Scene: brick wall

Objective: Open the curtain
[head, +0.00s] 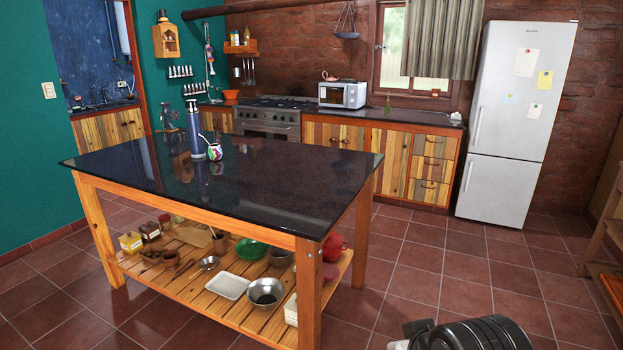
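The grey-beige curtain (441,40) hangs in vertical folds at the top of the picture, on the far brick wall. It covers the middle and right of the window (392,48); the left pane and a strip below the curtain's hem show bare glass with greenery behind. The curtain's top edge and any rod are cut off by the frame. A dark rounded part of my arm shows at the bottom right, far from the curtain. My gripper's fingers are not visible.
A wooden island with a dark top (300,185) fills the left and middle. A counter (400,117) with a white microwave (342,95) runs below the window. A fridge (517,120) stands right of the curtain. Tiled floor (440,255) is clear between island and fridge.

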